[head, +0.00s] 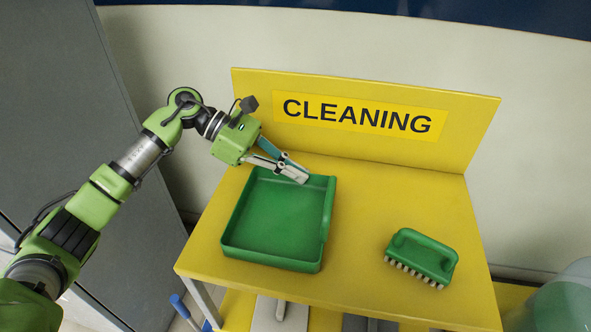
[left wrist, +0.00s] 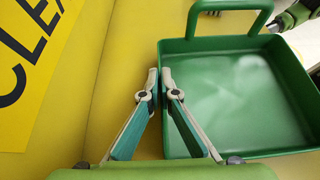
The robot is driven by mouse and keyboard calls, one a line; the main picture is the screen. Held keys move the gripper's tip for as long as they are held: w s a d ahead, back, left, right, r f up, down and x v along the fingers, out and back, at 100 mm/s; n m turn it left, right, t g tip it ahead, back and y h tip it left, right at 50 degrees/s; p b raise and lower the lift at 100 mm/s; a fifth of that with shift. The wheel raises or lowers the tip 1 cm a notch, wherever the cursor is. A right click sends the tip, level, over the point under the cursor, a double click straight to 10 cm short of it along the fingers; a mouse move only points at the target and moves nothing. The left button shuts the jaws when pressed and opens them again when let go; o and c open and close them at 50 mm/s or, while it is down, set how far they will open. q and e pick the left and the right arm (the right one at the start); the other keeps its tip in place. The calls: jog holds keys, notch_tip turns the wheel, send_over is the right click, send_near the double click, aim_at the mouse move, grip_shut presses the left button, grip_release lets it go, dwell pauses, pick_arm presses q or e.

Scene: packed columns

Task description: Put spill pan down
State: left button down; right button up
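The spill pan (head: 278,218) is a shallow green square tray. It lies level at the left of the yellow table top (head: 365,205) and looks to rest on it; a very small gap underneath could not be seen. My left gripper (head: 299,173) is at the pan's back wall, on the side of the sign. In the left wrist view the fingertips (left wrist: 160,76) are close together on both sides of the pan's wall, one finger inside the pan (left wrist: 240,95). An upright green handle (left wrist: 230,15) stands at its far side there. My right gripper is not seen.
A green scrubbing brush (head: 422,256) with pale bristles stands at the right of the table. A yellow upright board with a CLEANING sign (head: 359,115) closes off the back. The table top between pan and brush is clear. A grey cabinet (head: 60,110) stands at the left.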

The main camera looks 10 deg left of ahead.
pick_arm(q)
jog(key=c, duration=2.3)
grip_release()
jog(key=v, duration=1.2)
jog(key=shift+r, duration=0.1)
